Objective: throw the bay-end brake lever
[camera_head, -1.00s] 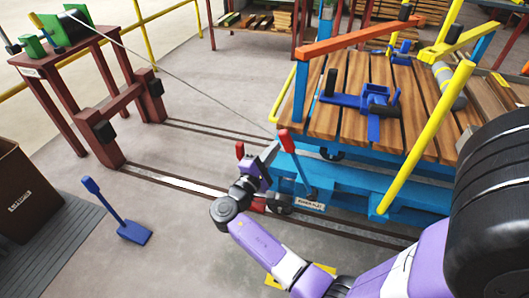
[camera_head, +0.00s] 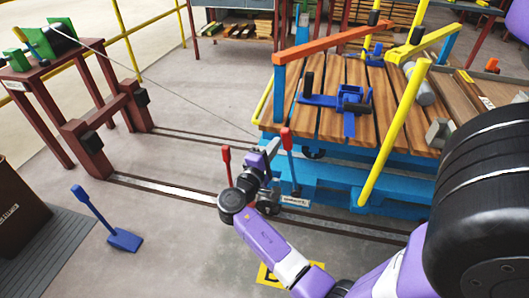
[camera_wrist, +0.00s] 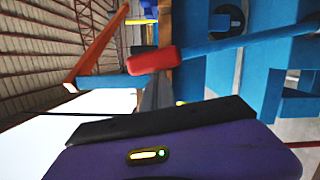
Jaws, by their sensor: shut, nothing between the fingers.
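A lever with a red grip (camera_head: 286,138) and a blue shaft stands at the near end of the blue trolley (camera_head: 335,178), above a small white label. In the wrist view its red grip (camera_wrist: 153,62) is just beyond my gripper's dark finger, with the blue shaft running right. My gripper (camera_head: 272,146) is shut and empty, just left of the grip in the head view. I cannot tell whether they touch. A second red-topped lever (camera_head: 226,154) shows left of my wrist; its lower part is hidden behind my arm.
A blue floor pedal lever (camera_head: 110,225) stands left on open concrete. Rails run under the trolley toward a dark red stand (camera_head: 92,135). A cable stretches from the green winch (camera_head: 60,35) toward the trolley. An orange bar and yellow posts (camera_head: 395,130) rise around the wooden deck.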

